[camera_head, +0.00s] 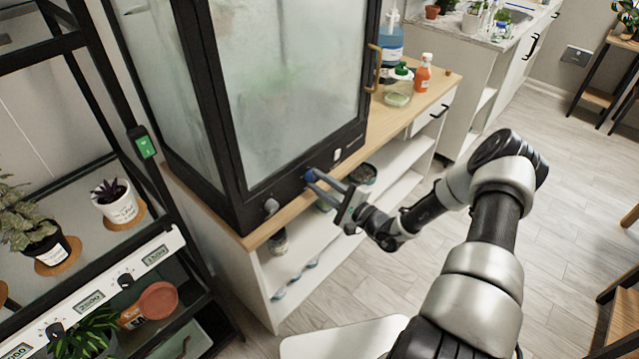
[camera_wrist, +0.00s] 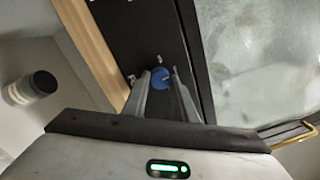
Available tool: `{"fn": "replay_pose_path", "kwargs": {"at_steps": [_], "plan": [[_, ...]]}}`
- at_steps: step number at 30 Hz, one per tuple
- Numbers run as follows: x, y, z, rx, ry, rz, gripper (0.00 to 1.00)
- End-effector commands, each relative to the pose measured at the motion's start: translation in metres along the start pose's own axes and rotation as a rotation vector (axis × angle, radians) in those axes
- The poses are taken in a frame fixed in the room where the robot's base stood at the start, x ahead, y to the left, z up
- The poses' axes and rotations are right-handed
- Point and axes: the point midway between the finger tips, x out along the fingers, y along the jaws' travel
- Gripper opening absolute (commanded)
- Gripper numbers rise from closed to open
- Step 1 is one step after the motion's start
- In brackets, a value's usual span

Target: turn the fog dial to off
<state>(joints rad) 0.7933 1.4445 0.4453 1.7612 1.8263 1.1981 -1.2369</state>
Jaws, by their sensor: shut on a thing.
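A black-framed glass cabinet (camera_head: 285,85) with cloudy, fogged panes stands on a wooden counter. Its lower black strip carries a blue dial (camera_head: 308,174) and, to its left, a grey dial (camera_head: 271,206). My gripper (camera_head: 315,180) reaches in from the right and is shut on the blue dial. In the wrist view the blue dial (camera_wrist: 161,78) sits between the two fingertips of my gripper (camera_wrist: 162,73). The fingers partly cover the dial in the head view. Its markings are too small to read.
A small white switch (camera_head: 337,155) is right of the blue dial. Bottles, including an orange one (camera_head: 423,74), stand on the counter (camera_head: 405,112) at right. A black plant rack (camera_head: 110,75) is at left. Open floor (camera_head: 555,190) lies to the right.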

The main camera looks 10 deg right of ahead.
Motion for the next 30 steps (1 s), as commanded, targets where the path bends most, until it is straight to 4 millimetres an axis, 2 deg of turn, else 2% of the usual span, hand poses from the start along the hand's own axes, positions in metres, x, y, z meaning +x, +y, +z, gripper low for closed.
{"fn": "replay_pose_path", "kwargs": {"at_steps": [21,30], "plan": [[-0.0004,0.0014,-0.0018,-0.676,-0.030,0.009,0.03],[-0.0005,0.0016,-0.0020,-0.912,-0.041,0.013,0.03]]}}
